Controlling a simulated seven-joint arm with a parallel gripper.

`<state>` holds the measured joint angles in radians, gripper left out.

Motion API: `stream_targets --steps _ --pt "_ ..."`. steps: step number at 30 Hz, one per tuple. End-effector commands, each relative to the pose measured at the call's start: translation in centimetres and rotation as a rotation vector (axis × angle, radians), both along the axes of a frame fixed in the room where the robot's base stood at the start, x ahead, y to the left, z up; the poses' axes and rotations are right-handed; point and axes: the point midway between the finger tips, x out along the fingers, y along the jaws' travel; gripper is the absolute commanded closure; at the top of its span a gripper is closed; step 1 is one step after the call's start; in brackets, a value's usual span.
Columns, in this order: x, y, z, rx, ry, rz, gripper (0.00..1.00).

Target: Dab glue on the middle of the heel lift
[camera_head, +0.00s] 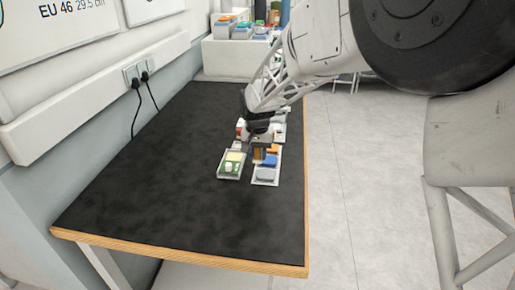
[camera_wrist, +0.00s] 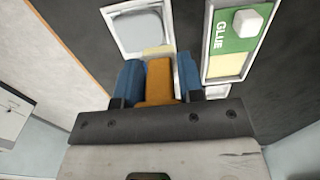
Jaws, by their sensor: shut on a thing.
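My gripper (camera_wrist: 157,82) has blue fingers shut on an upright orange block-like tool (camera_wrist: 160,80); it also shows in the head view (camera_head: 260,153). A pale yellow patch (camera_wrist: 157,51) shows at the tool's far end; I cannot tell whether it is the tool's tip or a piece below. A rounded grey pad, seemingly the heel lift (camera_wrist: 140,30), lies in a white-rimmed tray (camera_wrist: 109,38) just beyond the fingers. Beside it, to the right, a glue tray (camera_wrist: 206,60) holds a green card marked GLUE (camera_wrist: 236,37), with a white block (camera_wrist: 248,22) on it and a yellow area.
The dark table (camera_head: 150,170) is clear to the left and front of the trays. Its wooden edge (camera_head: 306,220) lies close to their right. More small items stand behind my gripper. A white stand (camera_head: 230,55) with coloured parts is at the far end.

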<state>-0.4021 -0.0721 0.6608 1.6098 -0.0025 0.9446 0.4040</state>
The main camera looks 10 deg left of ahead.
Motion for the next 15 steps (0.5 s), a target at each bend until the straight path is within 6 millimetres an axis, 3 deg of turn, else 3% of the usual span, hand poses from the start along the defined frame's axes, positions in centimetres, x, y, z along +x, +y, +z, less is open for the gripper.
stream_targets --steps 15 --pt "0.0 0.0 -4.9 0.000 0.001 0.000 0.89"
